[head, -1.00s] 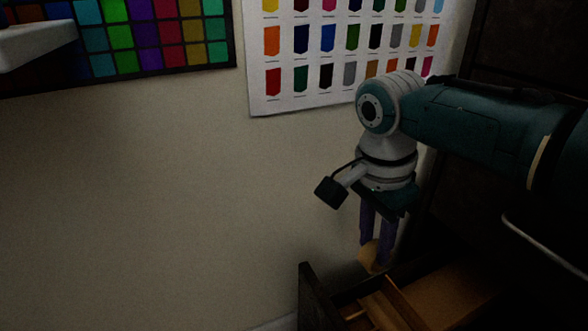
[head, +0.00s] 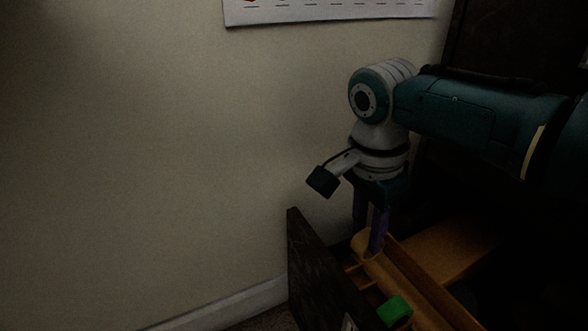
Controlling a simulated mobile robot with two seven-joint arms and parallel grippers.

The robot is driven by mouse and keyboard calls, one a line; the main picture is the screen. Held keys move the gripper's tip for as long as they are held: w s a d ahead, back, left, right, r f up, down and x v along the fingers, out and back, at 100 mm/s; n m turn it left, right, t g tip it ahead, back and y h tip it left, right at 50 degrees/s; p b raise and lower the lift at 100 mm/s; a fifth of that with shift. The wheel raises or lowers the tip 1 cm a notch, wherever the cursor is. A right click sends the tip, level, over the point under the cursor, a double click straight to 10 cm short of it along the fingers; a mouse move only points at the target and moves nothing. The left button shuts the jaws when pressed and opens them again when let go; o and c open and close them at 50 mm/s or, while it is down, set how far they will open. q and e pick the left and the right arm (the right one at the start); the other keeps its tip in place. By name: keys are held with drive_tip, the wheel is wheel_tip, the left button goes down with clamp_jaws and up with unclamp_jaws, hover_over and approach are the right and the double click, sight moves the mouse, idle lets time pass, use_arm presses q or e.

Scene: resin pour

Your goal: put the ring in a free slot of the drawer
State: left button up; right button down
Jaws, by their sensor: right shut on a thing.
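My right gripper (head: 370,247) points down into the open drawer (head: 312,262), at its far end. Its purple fingers are shut on the ring (head: 359,242), a tan piece partly hidden by the fingers. The ring is at about the height of the drawer's wooden dividers; I cannot tell whether it touches them or the slot floor. The drawer has a dark front and light wooden slots inside. A green block (head: 394,310) sits in a nearer slot. My left gripper is out of view.
A bare wall (head: 150,150) stands behind and left of the drawer. A wooden panel (head: 450,250) lies to the right of the slots inside the drawer. Dark furniture (head: 510,40) rises at the right. The picture is dim, so slot contents are hard to see.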

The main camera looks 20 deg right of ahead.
wheel_tip(320, 180, down, 4)
drive_tip(key=b, duration=0.4)
drive_tip(key=shift+f+b, duration=1.2)
drive_tip(key=shift+f, duration=0.8)
drive_tip(key=c, duration=0.5)
unclamp_jaws()
drive_tip(key=shift+o, duration=0.3)
drive_tip(key=o, duration=0.4)
